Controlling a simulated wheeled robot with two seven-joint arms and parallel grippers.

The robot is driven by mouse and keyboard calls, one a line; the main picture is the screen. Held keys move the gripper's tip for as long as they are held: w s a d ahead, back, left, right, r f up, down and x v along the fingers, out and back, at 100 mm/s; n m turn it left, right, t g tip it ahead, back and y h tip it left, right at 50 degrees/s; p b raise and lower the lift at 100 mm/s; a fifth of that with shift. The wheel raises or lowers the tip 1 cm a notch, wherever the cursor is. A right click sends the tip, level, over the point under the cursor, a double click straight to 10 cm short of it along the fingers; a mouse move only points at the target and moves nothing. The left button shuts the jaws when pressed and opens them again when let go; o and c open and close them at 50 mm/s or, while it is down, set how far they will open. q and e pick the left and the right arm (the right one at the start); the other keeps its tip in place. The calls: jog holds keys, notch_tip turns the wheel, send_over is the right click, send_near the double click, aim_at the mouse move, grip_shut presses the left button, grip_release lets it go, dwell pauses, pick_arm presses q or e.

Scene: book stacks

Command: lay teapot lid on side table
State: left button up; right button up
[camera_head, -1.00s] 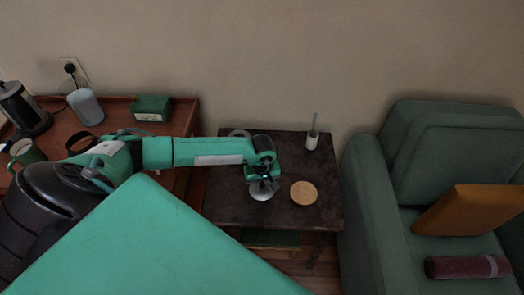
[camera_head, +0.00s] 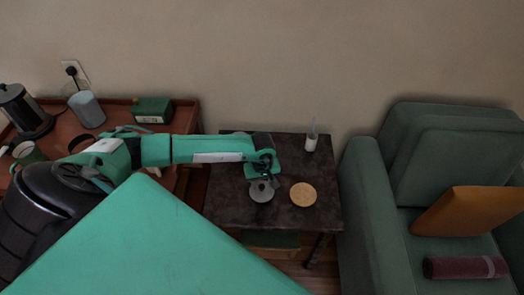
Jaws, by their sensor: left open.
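The teapot lid (camera_head: 260,194), a small grey disc, lies on the dark side table (camera_head: 231,209), left of a round tan coaster. My left gripper (camera_head: 266,184) is directly above the lid, pointing down, with its fingers open. The fingers cover part of the lid's top, and I cannot tell whether they still touch it. My right gripper is not in view.
A tan coaster (camera_head: 303,194) and a white cup with a thin stick (camera_head: 312,141) stand on the side table. A green armchair (camera_head: 365,202) is close on the right. A wooden cabinet (camera_head: 184,115) at left bears a green box (camera_head: 152,110) and a mug (camera_head: 27,153).

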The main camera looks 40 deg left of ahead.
aim_at(262, 186)
pick_arm(q)
notch_tip(262, 186, up, 10)
jog(key=p, duration=0.4)
jog(key=shift+p, duration=0.4)
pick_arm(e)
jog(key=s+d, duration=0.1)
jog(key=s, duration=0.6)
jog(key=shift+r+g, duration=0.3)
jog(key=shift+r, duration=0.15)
pick_arm(q)
jog(key=shift+f, duration=0.1)
